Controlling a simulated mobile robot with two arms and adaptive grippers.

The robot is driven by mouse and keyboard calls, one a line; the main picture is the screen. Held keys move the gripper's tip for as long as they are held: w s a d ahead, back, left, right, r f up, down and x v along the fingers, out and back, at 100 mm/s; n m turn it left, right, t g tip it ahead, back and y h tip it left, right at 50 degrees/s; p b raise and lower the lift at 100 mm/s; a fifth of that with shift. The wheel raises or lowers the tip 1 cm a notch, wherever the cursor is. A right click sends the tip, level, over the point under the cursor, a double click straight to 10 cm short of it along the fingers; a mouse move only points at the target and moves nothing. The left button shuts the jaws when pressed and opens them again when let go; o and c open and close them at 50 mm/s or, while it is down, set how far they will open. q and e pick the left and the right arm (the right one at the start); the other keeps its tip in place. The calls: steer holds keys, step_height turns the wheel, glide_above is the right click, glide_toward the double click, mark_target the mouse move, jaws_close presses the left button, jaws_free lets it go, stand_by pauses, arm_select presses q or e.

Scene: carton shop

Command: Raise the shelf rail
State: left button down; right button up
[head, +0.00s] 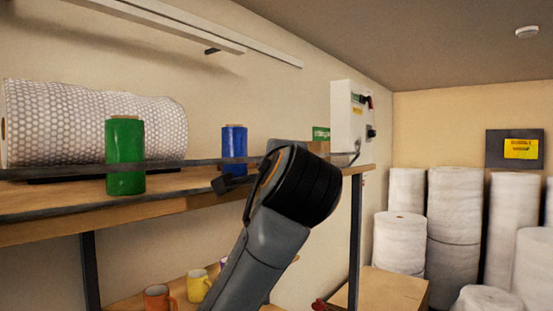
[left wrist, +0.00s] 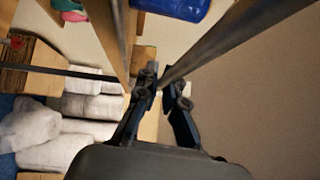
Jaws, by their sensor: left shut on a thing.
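The shelf rail is a long dark bar (head: 60,170) running along the wooden shelf in the head view. In the left wrist view a dark bar (left wrist: 235,38) slants down from the upper right to my fingertips. My left gripper (left wrist: 159,92) has its jaws close together at the end of that bar and is shut on it. In the head view my left gripper (head: 228,184) is mostly hidden behind my own wrist, at the shelf's front edge. My right gripper is in neither view.
Mugs, such as a yellow one (head: 197,286), stand below. White rolls (head: 453,225) fill the right corner.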

arm_select(q)
steer(key=c, duration=1.4)
jaws_free()
steer(key=shift+c, duration=0.2)
steer(key=s+d+f, duration=0.1)
steer(key=s, duration=1)
steer(key=shift+s+d, duration=0.4)
